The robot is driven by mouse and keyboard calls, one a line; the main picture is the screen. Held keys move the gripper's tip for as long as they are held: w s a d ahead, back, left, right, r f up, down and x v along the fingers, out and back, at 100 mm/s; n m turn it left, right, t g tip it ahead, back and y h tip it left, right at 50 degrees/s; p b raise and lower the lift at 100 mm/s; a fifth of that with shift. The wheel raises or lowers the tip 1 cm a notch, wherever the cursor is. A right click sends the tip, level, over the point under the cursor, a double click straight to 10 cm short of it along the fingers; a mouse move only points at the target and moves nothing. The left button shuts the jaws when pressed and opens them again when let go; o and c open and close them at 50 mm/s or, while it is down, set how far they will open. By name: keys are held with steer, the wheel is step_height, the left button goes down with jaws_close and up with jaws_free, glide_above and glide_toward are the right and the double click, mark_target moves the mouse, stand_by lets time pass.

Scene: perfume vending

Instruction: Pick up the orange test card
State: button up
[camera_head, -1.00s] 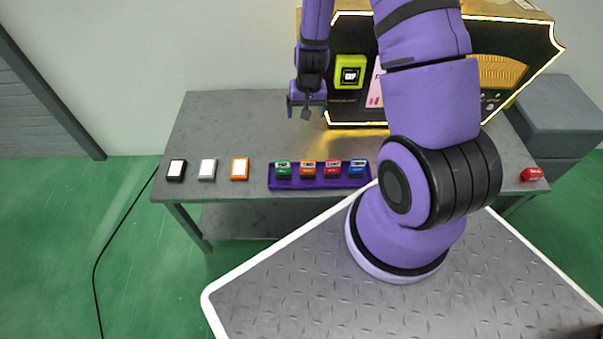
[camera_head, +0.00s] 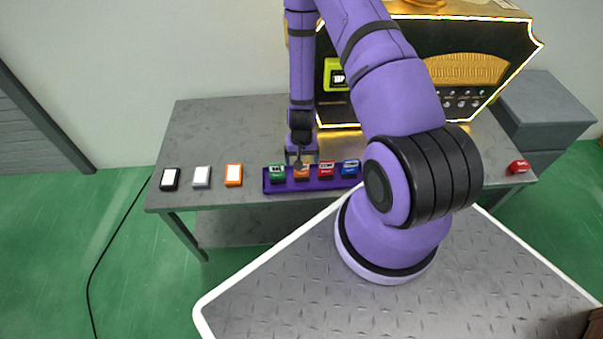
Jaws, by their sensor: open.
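The purple tray (camera_head: 268,187) at the table's front edge holds a row of small blocks: green (camera_head: 277,175), orange (camera_head: 302,174), red (camera_head: 326,171) and blue (camera_head: 350,169). An orange-framed card with a white face (camera_head: 233,175) lies on the table left of the tray. I cannot tell which orange thing is the test card. My gripper (camera_head: 301,159) is open and points down at the orange block in the tray, partly covering its top. Whether the fingers touch or straddle it is too small to tell.
A black-framed card (camera_head: 170,179) and a grey-framed card (camera_head: 202,177) lie at the table's left. The black and gold vending machine (camera_head: 455,47) stands behind. A red object (camera_head: 518,166) is at the far right. The grey table (camera_head: 220,125) is clear at back left.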

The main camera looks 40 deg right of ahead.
mark_target(302, 177)
steer(key=shift+f, duration=2.75)
steer(key=c, duration=1)
steer(key=shift+r, duration=0.1)
